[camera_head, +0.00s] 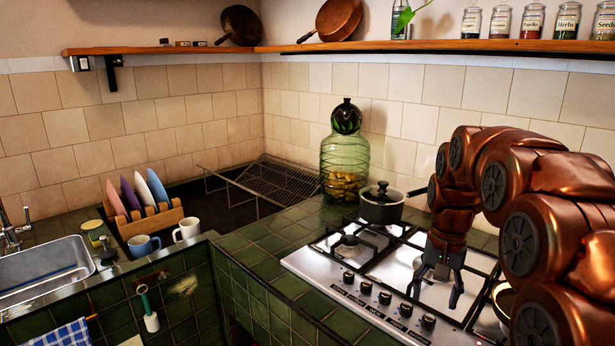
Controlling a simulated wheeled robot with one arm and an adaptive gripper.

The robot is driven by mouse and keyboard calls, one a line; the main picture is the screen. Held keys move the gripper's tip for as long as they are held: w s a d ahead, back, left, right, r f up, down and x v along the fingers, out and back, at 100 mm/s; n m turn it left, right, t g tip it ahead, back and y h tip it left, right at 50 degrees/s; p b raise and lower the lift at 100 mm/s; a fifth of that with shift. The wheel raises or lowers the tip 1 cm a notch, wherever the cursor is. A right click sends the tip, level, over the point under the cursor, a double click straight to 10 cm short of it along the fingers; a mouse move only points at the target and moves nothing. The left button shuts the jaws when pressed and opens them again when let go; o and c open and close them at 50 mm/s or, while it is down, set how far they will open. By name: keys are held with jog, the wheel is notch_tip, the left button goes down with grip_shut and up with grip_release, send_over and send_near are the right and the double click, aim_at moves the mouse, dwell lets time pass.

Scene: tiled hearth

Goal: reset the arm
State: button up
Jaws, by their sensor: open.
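My copper-coloured arm comes in from the right side and bends over the stove. My gripper (437,285) hangs pointing down over the right part of the white gas hob (318,262). Its two dark fingers are spread apart and nothing shows between them. I cannot tell exactly how high the fingertips are above the hob.
A lidded pot (381,207) stands on the hob's back burner, left of my gripper. A pan (503,300) is partly hidden behind my arm. A green glass jar (345,160), wire rack (265,182), mugs (143,246) and plate rack (150,220) stand farther left.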

jog(key=s+a+f+n+p, duration=0.1)
jog(key=s+a, duration=0.3)
jog(key=s, duration=1.1)
jog(key=s+a+f+n+g+p, duration=0.1)
jog(key=s+a+n+p, duration=0.2)
jog(key=s, duration=1.3)
jog(key=shift+a+f+n+p, duration=0.3)
jog(key=shift+a+n+p, duration=0.1)
jog(key=shift+n, duration=0.1)
jog(key=shift+d, duration=0.1)
